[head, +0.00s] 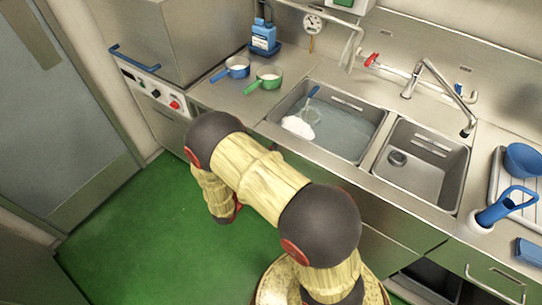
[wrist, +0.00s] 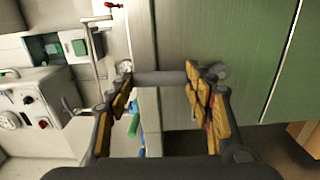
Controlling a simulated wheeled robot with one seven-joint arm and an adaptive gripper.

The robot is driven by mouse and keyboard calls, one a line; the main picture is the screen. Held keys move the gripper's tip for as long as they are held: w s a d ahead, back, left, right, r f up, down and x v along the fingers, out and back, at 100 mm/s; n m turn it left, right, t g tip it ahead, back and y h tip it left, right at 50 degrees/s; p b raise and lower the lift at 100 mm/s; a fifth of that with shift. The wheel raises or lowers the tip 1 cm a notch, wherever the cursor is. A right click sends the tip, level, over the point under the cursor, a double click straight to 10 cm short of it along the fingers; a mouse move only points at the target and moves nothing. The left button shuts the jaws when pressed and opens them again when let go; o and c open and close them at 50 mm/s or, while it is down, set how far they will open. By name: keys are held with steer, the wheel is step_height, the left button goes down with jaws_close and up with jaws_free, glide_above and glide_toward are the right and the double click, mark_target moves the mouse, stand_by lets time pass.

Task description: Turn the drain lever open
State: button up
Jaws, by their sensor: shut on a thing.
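My gripper (wrist: 158,86) is in the wrist view, its two fingers on either side of a plain grey bar (wrist: 160,77). It is shut on this bar, which looks to be the drain lever. The bar lies crosswise between the fingertips, in front of the counter's side; its full length and its mounting are partly hidden by the fingers. In the head view my arm bends down in front of the counter, and neither the gripper nor the lever shows clearly there.
The left sink basin (head: 379,122) holds water and white foam; the right basin (head: 449,174) looks empty. A blue pan (head: 237,67) and a green pan (head: 268,76) stand on the counter. The green floor (head: 130,240) is clear to the left of my arm.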

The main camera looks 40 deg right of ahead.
steer(key=o, duration=1.7)
steer(key=shift+a, duration=0.1)
steer(key=v, duration=1.2)
